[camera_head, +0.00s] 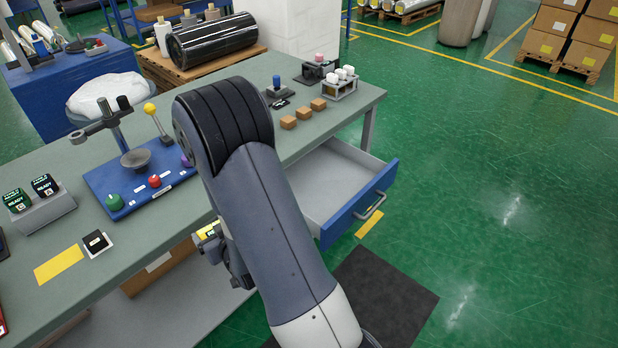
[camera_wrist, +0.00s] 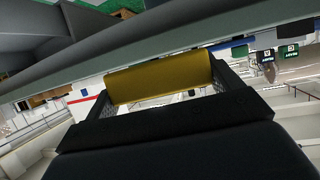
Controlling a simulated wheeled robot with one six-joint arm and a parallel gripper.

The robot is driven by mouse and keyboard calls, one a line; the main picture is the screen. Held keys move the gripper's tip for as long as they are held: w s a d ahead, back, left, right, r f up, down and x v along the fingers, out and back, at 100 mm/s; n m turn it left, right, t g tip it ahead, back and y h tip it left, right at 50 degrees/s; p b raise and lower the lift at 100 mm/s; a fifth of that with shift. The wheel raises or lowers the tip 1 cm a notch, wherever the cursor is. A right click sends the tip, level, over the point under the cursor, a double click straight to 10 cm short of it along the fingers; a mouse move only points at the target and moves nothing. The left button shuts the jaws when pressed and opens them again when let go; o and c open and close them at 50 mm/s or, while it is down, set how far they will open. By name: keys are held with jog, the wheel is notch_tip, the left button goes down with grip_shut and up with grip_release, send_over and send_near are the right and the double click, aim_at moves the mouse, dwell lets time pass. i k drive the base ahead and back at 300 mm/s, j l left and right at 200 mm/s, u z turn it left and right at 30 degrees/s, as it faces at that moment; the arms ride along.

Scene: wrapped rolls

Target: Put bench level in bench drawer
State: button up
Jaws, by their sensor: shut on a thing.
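The bench level (camera_wrist: 158,80) shows as a yellow bar between the two fingers of my gripper (camera_wrist: 163,92) in the wrist view. My gripper is shut on it. In the head view only a small yellow part of the level (camera_head: 207,231) shows at the bench's front edge, left of my arm; my arm hides most of the gripper. The bench drawer (camera_head: 318,178) is pulled open on the right of the bench, with a blue front and a grey handle. Its visible inside is empty; my arm covers part of its left side.
The grey-green bench top (camera_head: 160,225) holds a blue fixture board (camera_head: 125,205), a yellow patch (camera_head: 59,265), a label block (camera_head: 42,210), several small brown blocks (camera_head: 303,113) and a rack of white-capped items (camera_head: 341,84).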

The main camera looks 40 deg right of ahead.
aim_at(319, 201)
jog(key=l+u, duration=0.15)
jog(key=l, duration=0.55)
jog(key=l+u, duration=0.1)
jog(key=l, duration=0.55)
jog(key=l+u, duration=0.15)
jog(key=l, duration=0.55)
jog(key=l+u, duration=0.1)
jog(key=l, duration=0.6)
jog(key=l+u, duration=0.15)
jog(key=l, duration=0.55)
jog(key=k+l+u, duration=0.1)
jog(key=l, duration=0.55)
jog(key=l+u, duration=0.1)
jog(key=l, duration=0.4)
jog(key=k+l+u, duration=0.1)
jog(key=l, duration=0.35)
jog(key=k+l+u, duration=0.1)
jog(key=l, duration=0.4)
jog(key=i+j, duration=0.6)
